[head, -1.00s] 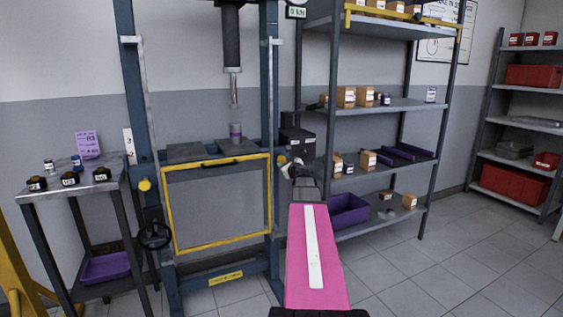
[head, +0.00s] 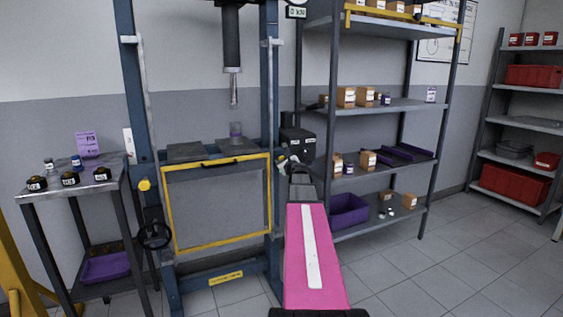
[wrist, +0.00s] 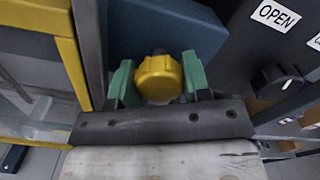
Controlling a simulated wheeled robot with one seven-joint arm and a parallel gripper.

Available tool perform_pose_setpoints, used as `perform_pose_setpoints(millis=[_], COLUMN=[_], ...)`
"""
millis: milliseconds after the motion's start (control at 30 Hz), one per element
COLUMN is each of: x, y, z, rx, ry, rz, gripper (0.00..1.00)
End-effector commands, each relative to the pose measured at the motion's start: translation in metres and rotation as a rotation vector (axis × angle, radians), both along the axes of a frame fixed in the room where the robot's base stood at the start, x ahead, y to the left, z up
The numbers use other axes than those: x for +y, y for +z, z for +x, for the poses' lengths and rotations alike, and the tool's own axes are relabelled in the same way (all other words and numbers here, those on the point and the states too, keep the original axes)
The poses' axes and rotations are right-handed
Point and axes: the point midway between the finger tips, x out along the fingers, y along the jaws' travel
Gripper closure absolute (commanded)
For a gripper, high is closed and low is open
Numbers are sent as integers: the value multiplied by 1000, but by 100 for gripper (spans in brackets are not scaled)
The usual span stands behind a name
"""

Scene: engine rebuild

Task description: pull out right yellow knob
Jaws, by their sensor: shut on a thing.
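The right yellow knob (wrist: 158,78) is on the blue right post of the press, seen end-on in the wrist view. My gripper (wrist: 160,80) has its two green fingers on either side of the knob and is shut on it. In the head view my gripper (head: 284,163) is at the right post, small and partly hidden by my own wrist, so the knob is hard to make out there. The left yellow knob (head: 145,184) sits on the left post of the press.
The press's yellow-framed guard (head: 218,241) is down, left of my gripper. A black control box (head: 298,143) is just right of the post; its OPEN label (wrist: 273,16) and a dark rotary knob (wrist: 280,80) show in the wrist view. A grey shelf (head: 385,107) stands to the right.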

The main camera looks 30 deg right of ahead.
Motion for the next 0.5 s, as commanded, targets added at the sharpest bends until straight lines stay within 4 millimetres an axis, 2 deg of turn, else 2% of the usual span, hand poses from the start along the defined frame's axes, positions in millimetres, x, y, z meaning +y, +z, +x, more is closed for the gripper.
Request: perform_pose_setpoints(millis=[33,200,500], x=[2,3,2], y=[0,0,-1], z=[-13,-46,-51], rx=[0,0,1], ry=[-1,-1,0], rz=[0,0,0], gripper=[99,99,99])
